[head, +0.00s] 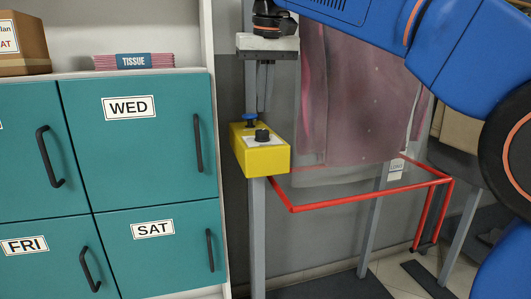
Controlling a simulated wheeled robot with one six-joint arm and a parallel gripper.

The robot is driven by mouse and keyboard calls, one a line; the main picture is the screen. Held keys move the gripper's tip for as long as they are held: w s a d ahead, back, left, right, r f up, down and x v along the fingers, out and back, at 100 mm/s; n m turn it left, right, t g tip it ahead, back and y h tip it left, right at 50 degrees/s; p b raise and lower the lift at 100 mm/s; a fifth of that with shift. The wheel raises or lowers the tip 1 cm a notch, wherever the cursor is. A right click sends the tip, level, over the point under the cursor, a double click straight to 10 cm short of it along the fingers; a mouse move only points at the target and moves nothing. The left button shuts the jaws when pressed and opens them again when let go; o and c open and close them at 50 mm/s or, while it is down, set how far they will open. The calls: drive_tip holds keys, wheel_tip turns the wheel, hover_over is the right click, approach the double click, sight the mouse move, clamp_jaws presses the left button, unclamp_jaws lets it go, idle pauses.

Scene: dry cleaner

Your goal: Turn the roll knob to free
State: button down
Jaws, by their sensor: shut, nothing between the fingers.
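A yellow control box (260,160) is mounted on a grey post left of centre in the head view. A round black knob (262,136) sits on a pale plate on its sloping top. The plate's markings are too small to read, so I cannot tell the knob's setting. A blue knob or button (250,118) stands behind it on the same box. My gripper (264,106) points down just above the box, its thin grey fingers together and empty. The fingertips appear above and slightly behind the black knob, apart from it.
A red tubular rail (365,198) juts out right of the box. Behind it hangs a pinkish garment in clear plastic (350,95). Teal lockers (150,170) with black handles stand at left, with tissue packs (135,62) on top. My blue arm fills the upper right.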

drive_tip(key=shift+s+x, duration=0.25)
drive_tip(key=shift+x, duration=0.85)
drive_tip(key=shift+s+x, duration=0.25)
drive_tip(key=shift+x, duration=0.85)
drive_tip(key=shift+s+x, duration=0.25)
drive_tip(key=shift+x, duration=0.9)
drive_tip(key=shift+a+f, duration=0.15)
drive_tip(key=shift+d, duration=0.8)
drive_tip(key=shift+w+d, duration=0.35)
drive_tip(key=shift+d, duration=0.2)
drive_tip(key=shift+s, duration=0.1)
drive_tip(key=shift+s+d, duration=0.2)
drive_tip(key=w+v, duration=0.1)
drive_tip(key=v, duration=0.5)
drive_tip(key=shift+w+a, duration=0.15)
drive_tip(key=shift+a, duration=0.1)
